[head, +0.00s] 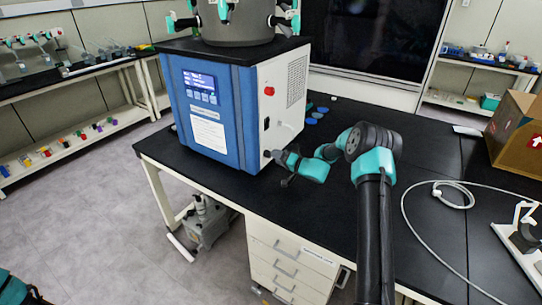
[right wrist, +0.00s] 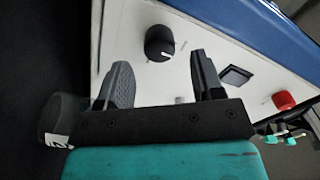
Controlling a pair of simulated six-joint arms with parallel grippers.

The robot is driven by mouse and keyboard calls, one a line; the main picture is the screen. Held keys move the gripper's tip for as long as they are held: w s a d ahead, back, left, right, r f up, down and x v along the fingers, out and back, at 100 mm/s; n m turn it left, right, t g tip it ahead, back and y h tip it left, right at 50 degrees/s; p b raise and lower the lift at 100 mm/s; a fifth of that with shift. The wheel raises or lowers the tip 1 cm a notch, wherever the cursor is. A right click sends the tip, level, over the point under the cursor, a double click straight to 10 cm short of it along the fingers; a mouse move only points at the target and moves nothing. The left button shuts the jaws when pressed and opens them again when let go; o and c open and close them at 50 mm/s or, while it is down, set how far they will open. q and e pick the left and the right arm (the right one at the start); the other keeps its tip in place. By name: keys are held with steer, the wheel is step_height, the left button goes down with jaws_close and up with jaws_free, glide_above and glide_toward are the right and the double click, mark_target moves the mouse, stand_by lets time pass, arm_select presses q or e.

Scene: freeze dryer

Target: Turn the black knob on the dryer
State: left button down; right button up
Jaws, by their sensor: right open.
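The dryer (head: 220,125) is a blue and white box on the black bench, with a grey drum on top. In the right wrist view its white side panel (right wrist: 185,22) carries the round black knob (right wrist: 159,43), which has a pale mark at its lower rim. My right gripper (right wrist: 162,70) is open and empty, its two fingers pointing at the panel with the knob just beyond and between their tips. In the head view the right gripper (head: 276,155) is close to the lower part of that panel, and the knob cannot be clearly made out there. Part of my left arm shows at the bottom left corner.
A black square switch (right wrist: 235,76) and a red button (right wrist: 283,100) are on the same panel, right of the knob. Blue discs (head: 315,112) lie behind the arm. A white cable (head: 452,190) and a cardboard box (head: 517,132) are at the right.

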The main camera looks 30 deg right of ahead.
mark_target(268, 154)
steer(key=shift+x, duration=1.9)
steer(key=shift+c, duration=0.3)
steer(key=c, duration=0.9)
steer(key=shift+o, duration=0.2)
